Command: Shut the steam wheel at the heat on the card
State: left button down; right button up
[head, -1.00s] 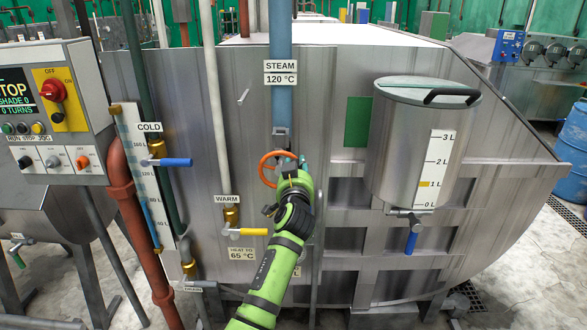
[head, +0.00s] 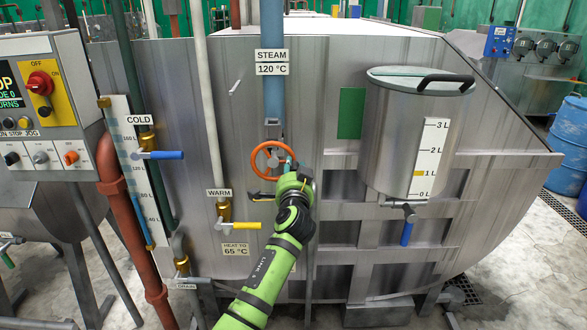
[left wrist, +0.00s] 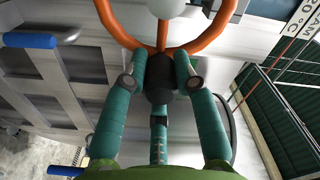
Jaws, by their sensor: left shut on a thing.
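The orange steam wheel (head: 256,165) is on the blue steam pipe (head: 272,100) on the front of the steel vat. In the left wrist view its rim and spokes (left wrist: 113,27) fill the top. The card (head: 235,249) reads HEAT TO 65 °C. A steam label (head: 272,69) reads 120 °C. My right gripper is not in view.
Below left of the wheel is the yellow warm lever (head: 246,226); the blue cold lever (head: 166,155) is further left. A steel lidded tank (head: 392,140) with a blue lever stands right. The control panel (head: 42,105) is at far left.

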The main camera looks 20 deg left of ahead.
pick_arm(q)
jog(key=shift+f, duration=0.1)
dwell(0.3)
jog(key=c, duration=1)
grip_release()
jog(key=v, duration=1.2)
